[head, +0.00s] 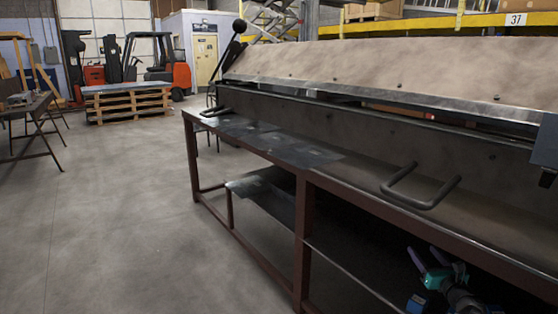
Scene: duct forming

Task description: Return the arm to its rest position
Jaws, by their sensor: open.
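My gripper (427,257) shows at the bottom right of the head view, low in front of the bending machine's dark stand. Its two dark fingertips are apart with nothing seen between them. Teal and blue parts of my arm show just below it, and the rest of the arm is cut off by the frame's lower edge. The gripper is below the front edge of the machine's bed. I cannot tell whether it touches anything.
A long sheet-metal bending machine (340,70) with a protruding U-shaped handle (420,190) fills the right side. Thin metal sheets (275,145) lie on its bed. Open concrete floor (120,220) lies at left. Pallets (127,103) and an orange forklift (181,76) stand at the back.

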